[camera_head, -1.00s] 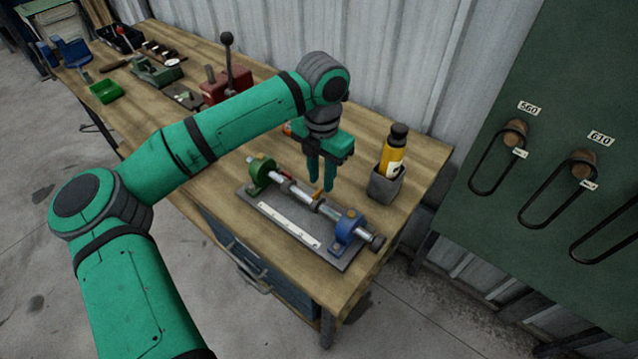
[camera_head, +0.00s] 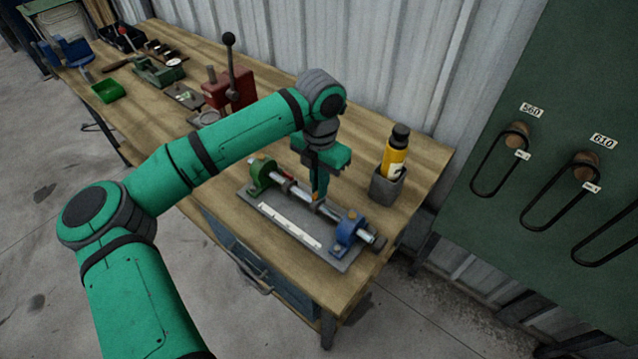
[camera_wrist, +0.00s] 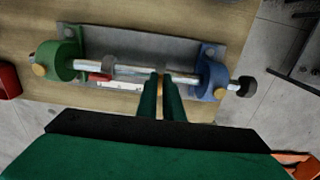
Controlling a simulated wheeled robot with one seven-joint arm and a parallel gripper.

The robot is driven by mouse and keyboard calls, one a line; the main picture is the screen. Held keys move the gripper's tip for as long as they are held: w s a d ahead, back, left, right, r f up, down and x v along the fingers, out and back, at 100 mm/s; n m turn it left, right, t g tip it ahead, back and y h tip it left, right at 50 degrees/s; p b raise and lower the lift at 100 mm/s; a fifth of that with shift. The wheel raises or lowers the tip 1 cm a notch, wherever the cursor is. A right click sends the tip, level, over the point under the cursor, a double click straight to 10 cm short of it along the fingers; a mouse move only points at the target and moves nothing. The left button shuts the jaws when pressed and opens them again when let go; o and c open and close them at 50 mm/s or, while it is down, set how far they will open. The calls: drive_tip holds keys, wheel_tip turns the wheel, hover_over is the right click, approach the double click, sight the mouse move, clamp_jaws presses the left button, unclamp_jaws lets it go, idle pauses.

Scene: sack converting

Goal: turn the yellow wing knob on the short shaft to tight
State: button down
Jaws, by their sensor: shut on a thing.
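The short shaft (camera_head: 330,212) lies across a grey base plate (camera_head: 253,198) between a green bearing block (camera_head: 262,174) and a blue bearing block (camera_head: 347,230). The yellow wing knob (camera_head: 316,196) is on the shaft's collar and is mostly hidden by the fingers. My gripper (camera_head: 320,190) points down over the shaft and is shut on the knob. In the wrist view, the fingers (camera_wrist: 160,97) close together at the shaft, with a sliver of yellow between them. There the shaft (camera_wrist: 130,71), green block (camera_wrist: 62,60) and blue block (camera_wrist: 213,78) also show. I cannot tell the knob's angle.
A yellow bottle with a black cap (camera_head: 394,155) stands in a grey holder (camera_head: 386,187) right of my gripper. A red lever press (camera_head: 228,92) stands further back on the wooden bench (camera_head: 270,245). A red-tipped part (camera_wrist: 100,77) shows on the shaft's left side.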

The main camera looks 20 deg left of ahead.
drive_tip(key=shift+d+m, duration=0.1)
drive_tip(key=shift+m, duration=0.2)
drive_tip(key=m, duration=0.2)
drive_tip(key=shift+s+d+m, duration=0.1)
drive_tip(key=shift+d+m, duration=0.15)
drive_tip(key=shift+m, duration=0.05)
drive_tip(key=m, duration=0.6)
drive_tip(key=shift+s, duration=0.25)
drive_tip(key=m, duration=0.4)
drive_tip(key=shift+d+m+t, duration=0.1)
drive_tip(key=shift+m+t, duration=0.2)
drive_tip(key=shift+m, duration=0.1)
drive_tip(key=shift+s+m, duration=0.15)
drive_tip(key=shift+m, duration=0.25)
drive_tip(key=shift+s+d+m, duration=0.15)
drive_tip(key=shift+s+m, duration=0.05)
drive_tip(key=shift+m, duration=1.3)
drive_tip(key=c, duration=1.9)
unclamp_jaws()
